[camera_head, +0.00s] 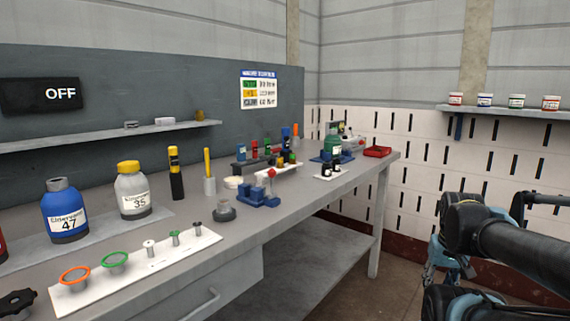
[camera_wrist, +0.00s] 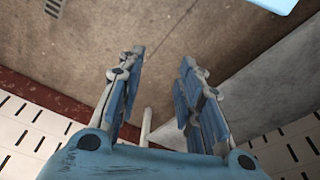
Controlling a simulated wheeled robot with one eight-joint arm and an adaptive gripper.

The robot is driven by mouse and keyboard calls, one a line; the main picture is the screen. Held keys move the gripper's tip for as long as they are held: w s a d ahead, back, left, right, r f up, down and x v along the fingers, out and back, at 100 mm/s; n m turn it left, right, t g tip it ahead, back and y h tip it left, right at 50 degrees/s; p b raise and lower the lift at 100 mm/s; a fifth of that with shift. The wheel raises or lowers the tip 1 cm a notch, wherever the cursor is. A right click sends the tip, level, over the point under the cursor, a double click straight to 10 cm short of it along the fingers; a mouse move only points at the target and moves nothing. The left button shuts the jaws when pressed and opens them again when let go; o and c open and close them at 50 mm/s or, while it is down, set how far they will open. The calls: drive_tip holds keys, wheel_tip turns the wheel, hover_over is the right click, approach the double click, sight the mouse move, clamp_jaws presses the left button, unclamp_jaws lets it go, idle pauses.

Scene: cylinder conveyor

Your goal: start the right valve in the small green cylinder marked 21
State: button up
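A green cylinder (camera_head: 332,143) stands near the far end of the workbench in the head view; its marking is too small to read. A smaller green cylinder (camera_head: 267,146) stands in a row of small coloured ones mid-bench, also unreadable. My gripper (camera_wrist: 158,82) is open and empty over the floor, right of the bench.
A blue bottle marked 47 (camera_head: 64,212) and a yellow-capped bottle marked 35 (camera_head: 132,191) stand at the near left. A blue fixture (camera_head: 260,197) sits on the front edge mid-bench. A red tray (camera_head: 377,151) is at the far end. The floor between bench and arm is clear.

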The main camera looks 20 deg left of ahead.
drive_tip(key=shift+o, duration=1.4)
drive_tip(key=shift+w+a, duration=0.1)
drive_tip(key=w+a+r+n+t+y, duration=0.1)
drive_tip(key=w+a+r+n+y, duration=0.1)
drive_tip(key=w+a+r, duration=0.2)
drive_tip(key=w+a+r+n+t+y, duration=0.1)
drive_tip(key=w+a+r+n+y, duration=0.2)
drive_tip(key=w+a+r, duration=0.2)
drive_tip(key=w+a+r+n+t+y, duration=0.1)
drive_tip(key=w+a+r, duration=0.3)
drive_tip(key=w+a, duration=0.4)
drive_tip(key=shift+w+a+r+n+y, duration=0.15)
drive_tip(key=shift+a+n+y, duration=0.3)
drive_tip(key=shift+a, duration=0.4)
drive_tip(key=shift+a+r+n+y, duration=0.1)
drive_tip(key=shift+a+n+y, duration=0.3)
drive_tip(key=shift+a, duration=0.45)
drive_tip(key=n+t+y, duration=0.3)
drive_tip(key=t+y, duration=0.1)
drive_tip(key=y, duration=0.2)
approach(293, 154)
drive_tip(key=x, duration=0.5)
drive_tip(key=shift+w+d+f, duration=0.1)
drive_tip(key=shift+w, duration=0.45)
drive_tip(key=shift+x, duration=2.9)
drive_tip(key=shift+s, duration=0.15)
clamp_jaws()
